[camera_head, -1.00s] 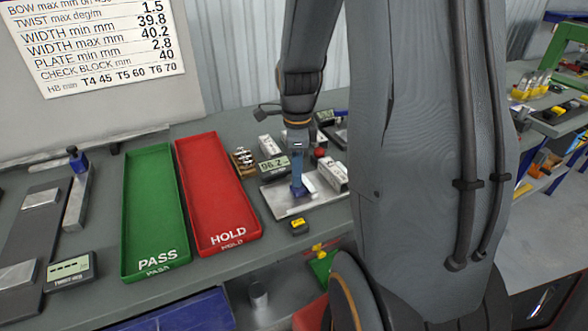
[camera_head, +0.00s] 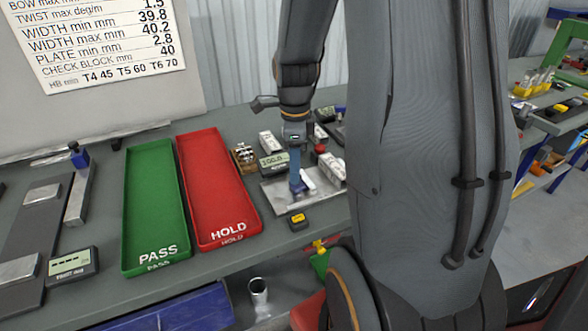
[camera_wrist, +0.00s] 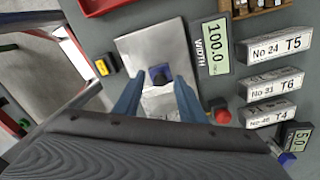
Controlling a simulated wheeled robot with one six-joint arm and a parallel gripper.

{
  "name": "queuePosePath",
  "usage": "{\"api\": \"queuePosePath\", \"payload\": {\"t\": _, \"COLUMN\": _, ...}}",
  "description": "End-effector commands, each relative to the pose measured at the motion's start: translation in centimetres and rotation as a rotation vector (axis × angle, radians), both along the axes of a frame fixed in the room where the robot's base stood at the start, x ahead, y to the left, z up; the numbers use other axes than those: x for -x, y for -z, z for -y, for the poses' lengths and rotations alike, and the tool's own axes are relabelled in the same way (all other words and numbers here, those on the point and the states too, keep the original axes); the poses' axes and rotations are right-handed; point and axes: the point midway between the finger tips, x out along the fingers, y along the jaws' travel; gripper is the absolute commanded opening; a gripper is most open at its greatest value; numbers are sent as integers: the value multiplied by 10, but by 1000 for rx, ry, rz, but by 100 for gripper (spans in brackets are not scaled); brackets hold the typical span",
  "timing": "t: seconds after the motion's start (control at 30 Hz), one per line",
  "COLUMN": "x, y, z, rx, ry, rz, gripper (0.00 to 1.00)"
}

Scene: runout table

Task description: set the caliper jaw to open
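The caliper is a bright metal plate (camera_wrist: 135,45) on the bench with a blue jaw knob (camera_wrist: 160,75) on it in the wrist view. Its WIDTH display (camera_wrist: 215,48) reads 100.0 there, and the display also shows in the head view (camera_head: 273,162). My gripper (camera_wrist: 160,83) reaches down over the plate, one blue finger on each side of the knob. The fingers look apart, with small gaps to the knob. In the head view my gripper (camera_head: 297,184) is low over the plate (camera_head: 275,196), and the knob cannot be told from the fingers.
A red button (camera_wrist: 221,113) and white blocks marked T5 (camera_wrist: 275,44), T6 (camera_wrist: 273,84) and T4 (camera_wrist: 271,111) stand right of the plate in the wrist view. A yellow-black item (camera_head: 298,221) lies in front. The red HOLD tray (camera_head: 215,190) and green PASS tray (camera_head: 156,205) are left.

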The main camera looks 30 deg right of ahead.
Motion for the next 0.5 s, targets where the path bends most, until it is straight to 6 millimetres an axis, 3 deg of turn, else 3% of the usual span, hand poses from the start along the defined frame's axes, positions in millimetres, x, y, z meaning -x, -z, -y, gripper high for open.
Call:
{"api": "queuePosePath", "payload": {"t": 0.3, "x": -1, "y": -47, "z": -1, "rx": 1, "ry": -2, "rz": 4, "gripper": 37}}
{"api": "queuePosePath", "payload": {"t": 0.5, "x": -1, "y": -66, "z": -1, "rx": 0, "ry": -2, "rz": 2, "gripper": 37}}
